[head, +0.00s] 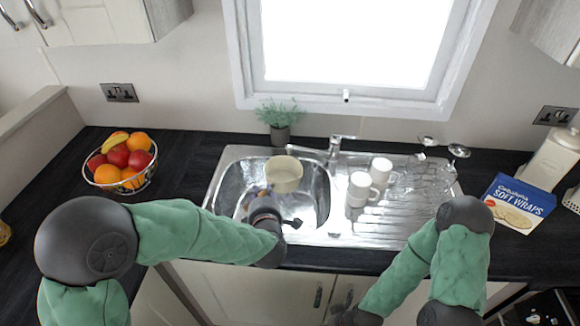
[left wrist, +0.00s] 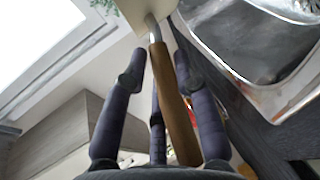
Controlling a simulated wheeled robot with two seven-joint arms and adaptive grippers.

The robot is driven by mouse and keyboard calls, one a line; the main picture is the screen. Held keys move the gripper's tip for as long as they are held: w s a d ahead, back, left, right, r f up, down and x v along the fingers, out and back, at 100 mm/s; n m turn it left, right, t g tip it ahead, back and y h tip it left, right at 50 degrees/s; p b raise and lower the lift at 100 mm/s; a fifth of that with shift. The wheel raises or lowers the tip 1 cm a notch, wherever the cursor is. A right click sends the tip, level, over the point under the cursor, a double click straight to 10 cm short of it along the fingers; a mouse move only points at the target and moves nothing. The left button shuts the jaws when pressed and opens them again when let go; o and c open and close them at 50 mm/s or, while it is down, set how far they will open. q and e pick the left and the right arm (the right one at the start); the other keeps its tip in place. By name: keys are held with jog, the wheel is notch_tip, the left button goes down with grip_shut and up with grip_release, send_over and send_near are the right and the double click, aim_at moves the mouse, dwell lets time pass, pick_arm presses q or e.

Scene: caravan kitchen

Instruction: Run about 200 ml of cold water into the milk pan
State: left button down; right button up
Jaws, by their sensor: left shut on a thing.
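The cream milk pan (head: 285,174) is held in the sink basin (head: 322,187), near its back, with its opening facing up. Its inside looks pale, and I cannot make out any water in it. The chrome tap (head: 335,146) stands behind the basin. Its spout reaches left towards the pan's back rim, and no stream shows.
Two white mugs (head: 361,186) (head: 381,170) and clear glassware (head: 434,178) stand on the drainer. A potted plant (head: 280,122) is behind the sink. A fruit basket (head: 121,163) is at left, a wraps box (head: 518,203) at right. The dark worktop between basket and sink is clear.

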aim_at(272, 183)
pick_arm(q)
notch_tip(272, 183, down, 6)
jog(key=b, duration=0.4)
jog(key=w, duration=0.3)
jog(key=w+d+b, duration=0.1)
jog(key=w, duration=0.6)
jog(key=shift+d+r, duration=0.1)
jog(key=shift+d, duration=0.1)
dwell(1.4)
